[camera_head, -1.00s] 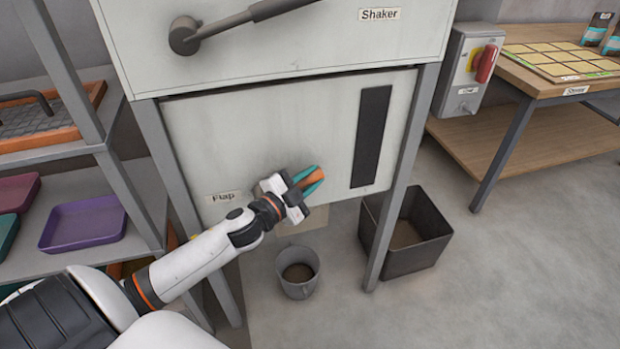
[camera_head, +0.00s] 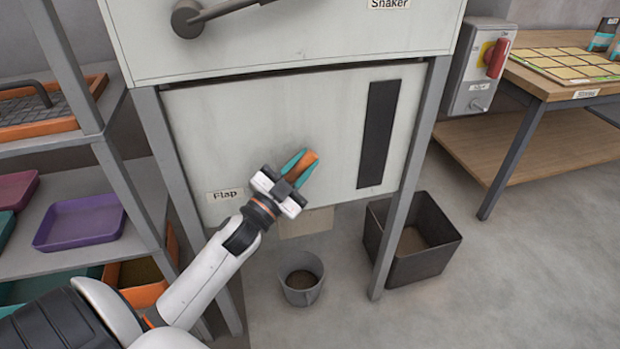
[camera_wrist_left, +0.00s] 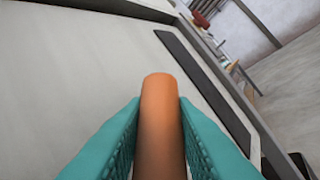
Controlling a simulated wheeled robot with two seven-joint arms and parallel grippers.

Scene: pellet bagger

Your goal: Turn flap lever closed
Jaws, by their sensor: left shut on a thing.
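The flap lever's orange handle (camera_head: 307,160) stands in front of the machine's lower panel, right of the "Flap" label (camera_head: 225,195). My left gripper (camera_head: 298,168) is shut on it, with the teal fingers on both sides. In the head view the handle slants up to the right. In the left wrist view the orange handle (camera_wrist_left: 160,115) runs between the teal fingers (camera_wrist_left: 158,150), its rounded end beyond them. The lever's pivot is hidden behind my gripper. My right gripper is not in view.
A grey bucket (camera_head: 301,290) stands on the floor below the panel's spout (camera_head: 305,223). A dark bin (camera_head: 440,250) stands right of it, behind a machine leg (camera_head: 408,185). Shelves with trays (camera_head: 78,226) are at the left. A wooden bench (camera_head: 555,75) is at the right.

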